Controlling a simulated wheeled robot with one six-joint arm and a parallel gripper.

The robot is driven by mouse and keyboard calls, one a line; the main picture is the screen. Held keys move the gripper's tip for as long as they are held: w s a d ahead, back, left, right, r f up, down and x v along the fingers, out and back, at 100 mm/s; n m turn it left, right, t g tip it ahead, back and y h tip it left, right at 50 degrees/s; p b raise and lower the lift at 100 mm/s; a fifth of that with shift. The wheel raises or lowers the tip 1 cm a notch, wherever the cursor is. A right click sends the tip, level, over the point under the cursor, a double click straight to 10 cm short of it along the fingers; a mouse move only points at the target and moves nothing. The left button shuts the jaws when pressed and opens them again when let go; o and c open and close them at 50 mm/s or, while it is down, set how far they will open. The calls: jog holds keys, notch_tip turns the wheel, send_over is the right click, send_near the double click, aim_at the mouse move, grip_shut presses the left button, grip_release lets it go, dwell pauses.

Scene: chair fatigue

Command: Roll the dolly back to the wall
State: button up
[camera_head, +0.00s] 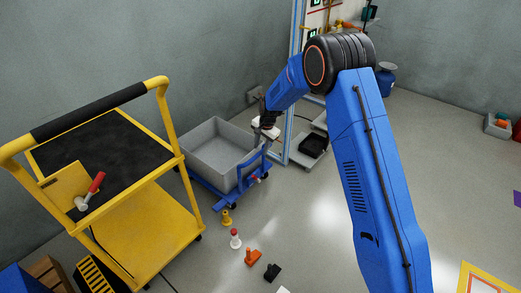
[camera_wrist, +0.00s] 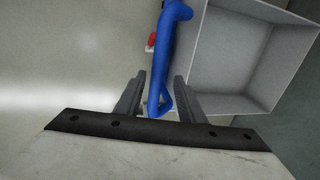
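The blue dolly (camera_head: 225,200) stands on the floor near the left wall and carries a large grey bin (camera_head: 216,128). Its blue push handle rises on the right side of the bin. My gripper (camera_head: 268,122) is at that handle, partly hidden behind my blue arm in the head view. In the wrist view my gripper (camera_wrist: 160,76) is open. The blue handle (camera_wrist: 166,50) lies between its two fingers, with a gap visible on both sides. The grey bin (camera_wrist: 235,55) is right of the handle there. I cannot tell if the handle touches a finger.
A yellow cart (camera_head: 140,225) stands left of the dolly. Small pieces lie on the floor: a yellow one (camera_head: 226,218), a red-and-white one (camera_head: 235,240), an orange one (camera_head: 252,257) and a black one (camera_head: 272,272). A rack (camera_head: 298,130) stands behind. Floor to the right is mostly clear.

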notch_tip(320, 180, up, 16)
jog(key=s+d, duration=0.2)
jog(key=shift+d+f, duration=0.2)
jog(key=shift+f, duration=0.05)
jog(key=s+d+r+n+t, duration=0.2)
jog(key=s+d+r+n, duration=0.1)
jog(key=s+d+r, duration=1.8)
jog(key=s+d+f+n, duration=0.1)
jog(key=s+d, duration=0.2)
jog(key=s, duration=0.7)
jog(key=s+d+n+t+h, duration=0.1)
jog(key=s+d, duration=0.2)
jog(key=s, duration=0.7)
jog(key=s+d+f+n, duration=0.1)
jog(key=s+d+n, duration=0.1)
jog(key=s, duration=0.8)
jog(key=shift+s+d+f+t+h, duration=0.3)
jog(key=shift+s+d+h, duration=0.1)
jog(key=shift+d, duration=0.5)
